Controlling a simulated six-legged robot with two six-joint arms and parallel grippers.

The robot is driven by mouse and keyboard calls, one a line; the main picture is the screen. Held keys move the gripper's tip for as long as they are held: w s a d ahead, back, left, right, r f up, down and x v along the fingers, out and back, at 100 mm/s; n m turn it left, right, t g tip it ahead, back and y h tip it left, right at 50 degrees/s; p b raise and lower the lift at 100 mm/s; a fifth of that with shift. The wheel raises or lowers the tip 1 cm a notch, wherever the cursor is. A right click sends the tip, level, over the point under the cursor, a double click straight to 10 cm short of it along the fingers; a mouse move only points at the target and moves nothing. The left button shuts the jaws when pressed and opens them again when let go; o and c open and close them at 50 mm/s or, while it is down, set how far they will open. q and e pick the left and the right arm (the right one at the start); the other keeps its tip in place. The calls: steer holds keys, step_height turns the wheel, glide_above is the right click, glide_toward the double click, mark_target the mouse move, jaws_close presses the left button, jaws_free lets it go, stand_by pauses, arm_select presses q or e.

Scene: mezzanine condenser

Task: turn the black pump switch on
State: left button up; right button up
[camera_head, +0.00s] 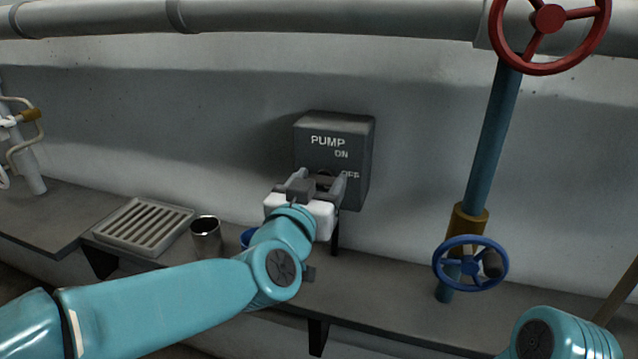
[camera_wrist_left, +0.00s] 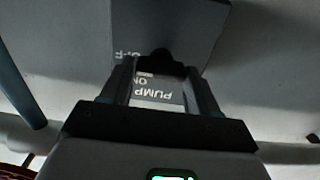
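The pump box (camera_head: 345,135) is a dark grey box on the wall, with white PUMP, ON and OFF lettering. Its black switch (camera_head: 324,178) is mostly hidden behind my left gripper (camera_head: 322,181) in the head view. In the left wrist view the switch (camera_wrist_left: 160,66) shows as a dark shape between the tips of my left gripper (camera_wrist_left: 161,70), with the lettering upside down. The fingers stand apart, one on each side of the switch. I cannot tell whether they press on it or which mark it points to. My right gripper is out of view.
A metal cup (camera_head: 206,238), a slatted grate (camera_head: 146,226) and a partly hidden blue item (camera_head: 249,237) are on the ledge at left. A teal pipe (camera_head: 493,140) with a red wheel (camera_head: 549,66) and a blue wheel (camera_head: 470,263) stands at right.

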arm_select(q)
steer(key=shift+s, duration=0.1)
steer(key=c, duration=0.4)
steer(key=shift+n, duration=0.3)
steer(key=shift+a+n+b, duration=0.1)
steer(key=shift+n+b, duration=0.65)
steer(key=shift+n, duration=0.15)
steer(key=n+b, duration=0.1)
steer(key=n, duration=0.2)
steer(key=shift+f+n+b, duration=0.1)
steer(key=shift+n+b, duration=0.2)
steer(key=shift+b, duration=0.1)
steer(key=shift+a+n+b, duration=0.2)
steer(key=shift+n+b, duration=1.05)
steer(key=shift+n, duration=1.75)
